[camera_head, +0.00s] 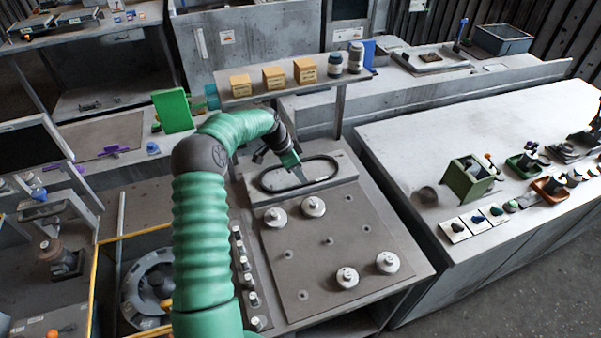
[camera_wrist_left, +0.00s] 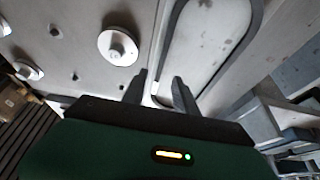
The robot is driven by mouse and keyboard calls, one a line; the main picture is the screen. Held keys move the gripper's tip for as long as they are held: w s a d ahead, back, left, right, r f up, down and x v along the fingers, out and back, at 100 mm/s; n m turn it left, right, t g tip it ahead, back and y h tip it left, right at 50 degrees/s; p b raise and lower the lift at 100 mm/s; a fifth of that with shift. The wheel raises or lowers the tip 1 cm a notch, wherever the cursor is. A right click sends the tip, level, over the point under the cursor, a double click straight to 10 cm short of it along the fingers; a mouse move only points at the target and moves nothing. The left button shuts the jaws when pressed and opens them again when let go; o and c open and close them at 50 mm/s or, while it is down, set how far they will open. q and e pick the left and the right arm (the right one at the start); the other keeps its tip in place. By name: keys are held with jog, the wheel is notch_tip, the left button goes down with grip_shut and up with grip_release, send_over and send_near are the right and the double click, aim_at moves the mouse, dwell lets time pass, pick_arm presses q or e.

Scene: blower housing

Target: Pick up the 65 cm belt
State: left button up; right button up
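The belt (camera_head: 335,167) is a dark, thin oval loop lying on a grey ledge at the back of the pegboard table. In the left wrist view the belt (camera_wrist_left: 254,40) shows as a dark rounded band running toward the fingers. The left gripper (camera_wrist_left: 158,84) is open there, its two fingers apart, with one side of the band close to the gap; whether the band lies between them I cannot tell. My right gripper is not in view.
White round pulleys (camera_head: 313,206) stand on the grey board (camera_head: 330,245) in front of the belt. A shelf (camera_head: 285,92) with yellow boxes (camera_head: 274,77) and jars (camera_head: 336,64) sits behind and above. A row of small pegs (camera_head: 243,263) lines the board's left side.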

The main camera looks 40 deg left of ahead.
aim_at(301, 184)
pick_arm(q)
jog(key=x, duration=0.2)
jog(key=p+x, duration=0.1)
jog(key=shift+s+a+f, duration=0.15)
jog(key=shift+f, duration=0.35)
jog(key=shift+w+d+f, duration=0.2)
jog(key=shift+d+f, duration=0.05)
jog(key=shift+a, duration=0.15)
grip_shut()
